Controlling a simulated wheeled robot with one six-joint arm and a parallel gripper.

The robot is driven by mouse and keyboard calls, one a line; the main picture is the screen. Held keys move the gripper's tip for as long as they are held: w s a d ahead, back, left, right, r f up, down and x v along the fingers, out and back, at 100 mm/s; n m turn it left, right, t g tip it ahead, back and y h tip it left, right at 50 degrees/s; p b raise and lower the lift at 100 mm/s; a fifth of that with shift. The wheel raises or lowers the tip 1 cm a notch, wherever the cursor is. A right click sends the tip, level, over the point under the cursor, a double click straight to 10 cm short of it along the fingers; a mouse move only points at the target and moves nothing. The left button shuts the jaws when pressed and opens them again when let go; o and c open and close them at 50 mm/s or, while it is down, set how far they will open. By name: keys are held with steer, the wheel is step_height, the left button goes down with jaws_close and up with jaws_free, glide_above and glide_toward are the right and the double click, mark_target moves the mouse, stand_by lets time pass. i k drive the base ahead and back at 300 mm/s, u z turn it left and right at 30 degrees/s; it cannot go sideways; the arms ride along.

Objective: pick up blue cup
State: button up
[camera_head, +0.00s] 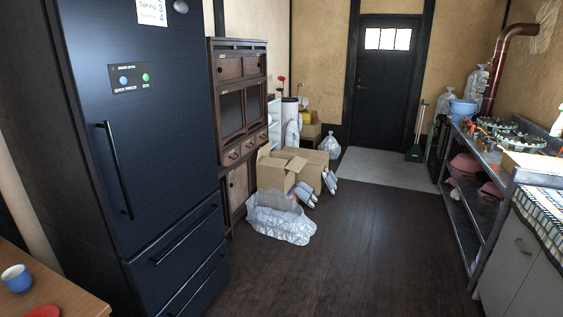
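A small blue cup (17,279) with a pale inside stands upright on a wooden table (75,298) at the lower left corner of the head view. Its opening faces up, and it is close to the left picture edge. My gripper is not in view.
A red round object (43,311) lies on the table near the cup, cut by the bottom edge. A tall dark fridge (140,130) stands just behind the table. Boxes (281,170) and a plastic bag (281,222) lie farther off. The dark floor (345,235) is clear in the middle.

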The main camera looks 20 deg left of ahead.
mark_target(16, 279)
steer(key=u, duration=0.55)
steer(key=i, duration=1.15)
steer(key=u, duration=1.95)
steer(key=i, duration=1)
steer(key=u, duration=0.75)
steer(key=i, duration=0.35)
steer(key=u, duration=0.15)
